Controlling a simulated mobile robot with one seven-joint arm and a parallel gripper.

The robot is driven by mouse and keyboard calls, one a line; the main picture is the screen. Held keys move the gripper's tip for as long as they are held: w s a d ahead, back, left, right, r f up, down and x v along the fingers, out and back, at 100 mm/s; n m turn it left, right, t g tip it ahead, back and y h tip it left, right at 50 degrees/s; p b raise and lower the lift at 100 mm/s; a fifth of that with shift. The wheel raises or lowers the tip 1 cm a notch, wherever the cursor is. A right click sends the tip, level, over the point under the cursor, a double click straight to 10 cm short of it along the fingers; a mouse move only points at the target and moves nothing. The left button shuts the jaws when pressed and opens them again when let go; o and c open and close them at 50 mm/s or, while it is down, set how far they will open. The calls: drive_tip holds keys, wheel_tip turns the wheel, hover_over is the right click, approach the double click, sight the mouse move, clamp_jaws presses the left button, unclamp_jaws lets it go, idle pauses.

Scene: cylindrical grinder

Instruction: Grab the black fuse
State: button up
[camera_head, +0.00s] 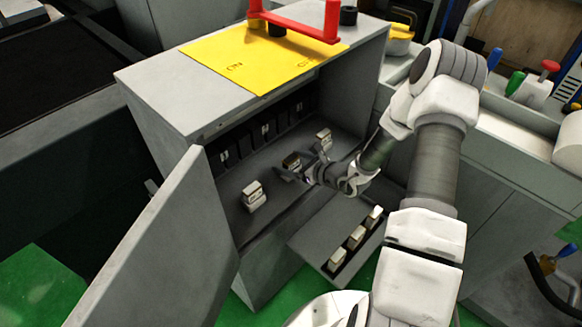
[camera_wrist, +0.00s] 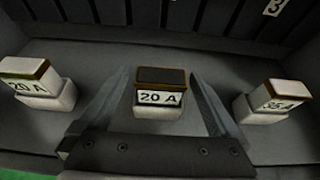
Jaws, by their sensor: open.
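The black fuse (camera_wrist: 161,90) has a dark top and a "20 A" label on a white body, and it stands in the middle of the wrist view. In the head view the dark-topped fuse (camera_head: 291,161) stands in the open cabinet, between two light fuses. My gripper (camera_wrist: 162,92) is open, with one finger on each side of the black fuse. I cannot tell whether the fingers touch it. In the head view my gripper (camera_head: 297,167) reaches into the cabinet from the right and partly hides the fuse's lower part.
A light "20 A" fuse (camera_wrist: 38,82) stands to the left and a light "35 A" fuse (camera_wrist: 263,101) to the right. The grey cabinet (camera_head: 160,98) has an open door (camera_head: 165,250) at left. Several fuses lie on a lower tray (camera_head: 312,250). A red handle (camera_head: 300,25) tops the cabinet.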

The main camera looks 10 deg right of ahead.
drive_tip(key=c, duration=1.5)
drive_tip(key=shift+c, duration=0.2)
drive_tip(key=shift+r, duration=0.1)
